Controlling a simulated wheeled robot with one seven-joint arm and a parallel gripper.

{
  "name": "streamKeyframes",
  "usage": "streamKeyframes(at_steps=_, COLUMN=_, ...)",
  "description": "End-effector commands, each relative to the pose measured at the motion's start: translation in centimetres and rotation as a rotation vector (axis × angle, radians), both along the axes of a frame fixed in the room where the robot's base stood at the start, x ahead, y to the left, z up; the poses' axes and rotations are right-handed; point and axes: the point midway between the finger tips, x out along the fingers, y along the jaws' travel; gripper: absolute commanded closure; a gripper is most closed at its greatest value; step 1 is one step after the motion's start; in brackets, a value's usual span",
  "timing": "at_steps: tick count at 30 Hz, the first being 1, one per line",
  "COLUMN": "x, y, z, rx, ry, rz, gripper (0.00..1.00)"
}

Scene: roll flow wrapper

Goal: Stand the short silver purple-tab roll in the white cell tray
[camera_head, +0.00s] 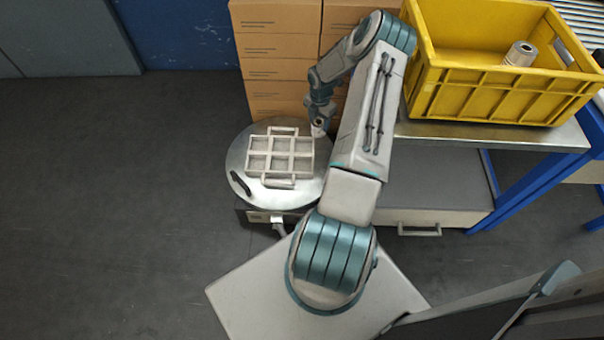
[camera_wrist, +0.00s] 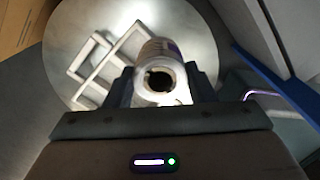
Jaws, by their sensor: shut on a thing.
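The white cell tray (camera_head: 268,174) lies on a round silver plate, with several square cells and a handle at its back and front. I see no roll in its cells in the head view. My gripper (camera_head: 318,128) is beside the tray's right edge, over the plate. In the wrist view my gripper (camera_wrist: 160,88) is shut on a short silver roll (camera_wrist: 158,58), its open core facing the camera. A faint purple mark shows on the roll's side. The tray (camera_wrist: 77,75) shows behind and left of the roll. The roll's far end is hidden.
The round plate (camera_head: 236,160) carries a dark handle (camera_head: 240,184) at its left. Cardboard boxes (camera_head: 275,50) stand close behind it. A yellow crate (camera_head: 480,98) on a bench at right holds another roll (camera_head: 520,54). The floor at left is clear.

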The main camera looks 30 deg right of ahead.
Motion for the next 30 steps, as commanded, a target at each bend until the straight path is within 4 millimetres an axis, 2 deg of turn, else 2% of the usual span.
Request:
streamKeyframes(at_steps=1, x=-0.2, y=-0.8, z=-0.9, rx=0.002, ry=-0.001, rz=0.024, gripper=0.76)
streamKeyframes(at_steps=4, x=-0.4, y=-1.7, z=-1.2, rx=0.004, ry=-0.003, rz=0.071, gripper=0.76)
streamKeyframes(at_steps=8, x=-0.7, y=-1.3, z=-1.8, rx=0.007, ry=-0.001, rz=0.098, gripper=0.76)
streamKeyframes(at_steps=21, x=-2.8, y=7.6, z=-7.4, rx=0.007, ry=0.002, rz=0.103, gripper=0.76)
streamKeyframes(at_steps=24, x=-3.0, y=8.8, z=-8.0, rx=0.005, ry=0.000, rz=0.101, gripper=0.76)
streamKeyframes(at_steps=30, x=-3.2, y=9.3, z=-9.0, rx=0.007, ry=-0.001, rz=0.096, gripper=0.76)
